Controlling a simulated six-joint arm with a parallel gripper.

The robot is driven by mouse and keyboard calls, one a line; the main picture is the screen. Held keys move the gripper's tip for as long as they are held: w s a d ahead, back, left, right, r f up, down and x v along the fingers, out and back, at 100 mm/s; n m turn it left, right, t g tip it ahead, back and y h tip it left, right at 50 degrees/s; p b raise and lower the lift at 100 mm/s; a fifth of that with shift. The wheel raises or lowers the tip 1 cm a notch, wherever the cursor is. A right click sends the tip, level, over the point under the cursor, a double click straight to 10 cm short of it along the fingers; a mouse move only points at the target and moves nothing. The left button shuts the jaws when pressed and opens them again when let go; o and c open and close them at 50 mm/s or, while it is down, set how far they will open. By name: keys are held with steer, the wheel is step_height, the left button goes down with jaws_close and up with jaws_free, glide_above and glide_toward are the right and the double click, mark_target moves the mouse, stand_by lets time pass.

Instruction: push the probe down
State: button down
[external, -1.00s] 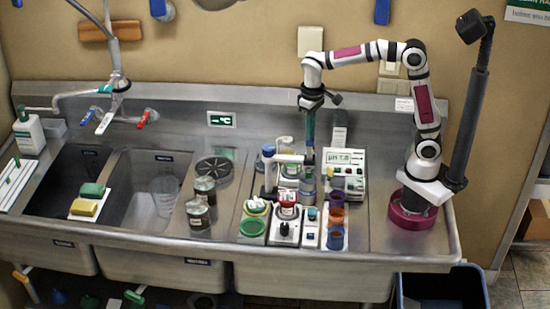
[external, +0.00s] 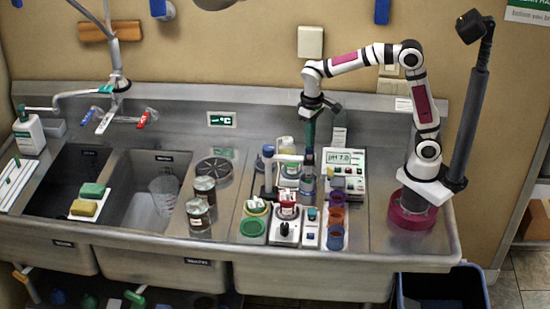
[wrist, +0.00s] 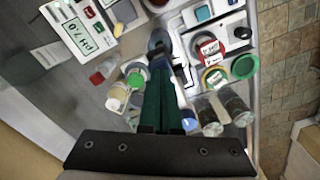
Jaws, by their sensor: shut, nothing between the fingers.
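The probe (external: 309,159) has a dark cap and stands at the end of the white arm of a holder (external: 268,170) with a blue-topped post. A clear-sided vessel (external: 307,186) is below it. My gripper (external: 310,146) points straight down over the probe, its green fingers shut with nothing between them. Its tips are at or just above the cap; I cannot tell whether they touch. In the wrist view the shut fingers (wrist: 163,70) reach toward a grey-blue round part and hide much of the probe and holder.
The pH meter (external: 344,170) reading 7.0 stands to the right. Coloured cups (external: 336,218) sit in front of it. Jars (external: 199,213) and sink basins lie to the left.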

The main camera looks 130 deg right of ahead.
steer(key=shift+f, duration=0.65)
steer(key=shift+r, duration=2.5)
